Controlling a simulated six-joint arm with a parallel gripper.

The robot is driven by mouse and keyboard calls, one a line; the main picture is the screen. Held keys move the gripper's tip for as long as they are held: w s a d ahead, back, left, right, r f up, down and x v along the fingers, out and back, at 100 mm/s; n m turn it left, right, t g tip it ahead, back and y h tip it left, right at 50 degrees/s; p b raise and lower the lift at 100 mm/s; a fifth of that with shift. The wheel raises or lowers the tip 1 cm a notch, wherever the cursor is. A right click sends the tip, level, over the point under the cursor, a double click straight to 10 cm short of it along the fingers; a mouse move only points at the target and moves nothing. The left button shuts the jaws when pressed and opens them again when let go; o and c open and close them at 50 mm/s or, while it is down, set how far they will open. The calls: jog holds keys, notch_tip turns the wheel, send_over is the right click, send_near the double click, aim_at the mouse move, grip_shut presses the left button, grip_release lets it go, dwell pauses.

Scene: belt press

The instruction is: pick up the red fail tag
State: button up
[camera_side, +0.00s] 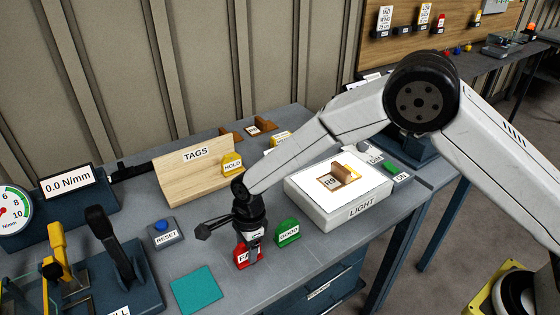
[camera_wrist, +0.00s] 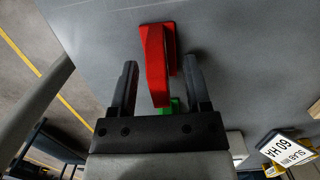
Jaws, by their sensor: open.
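The red fail tag (camera_side: 241,256) stands on the grey bench top, partly hidden behind my gripper in the side view. In the wrist view the red tag (camera_wrist: 156,60) stands between my two fingers, with a gap visible on each side. My gripper (camera_wrist: 160,80) is open and points down at the tag. In the side view my gripper (camera_side: 252,243) is low over the bench, right at the tag. Whether a finger touches the tag cannot be told from the side view.
A green GOOD tag (camera_side: 288,233) stands close to the right of my gripper. A yellow HOLD tag (camera_side: 232,163) is by the wooden TAGS board (camera_side: 185,172). A white light box (camera_side: 312,208) lies to the right. A teal mat (camera_side: 196,290) and blue RESET button (camera_side: 162,227) are left.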

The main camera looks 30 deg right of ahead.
dwell(0.4)
grip_shut()
jog(key=shift+r, duration=0.2)
jog(key=shift+r, duration=0.6)
jog(key=s+d+r, duration=0.6)
jog(key=s+r, duration=0.5)
jog(key=s, duration=0.1)
jog(key=shift+s+r, duration=0.2)
jog(key=shift+s, duration=0.1)
dwell(0.4)
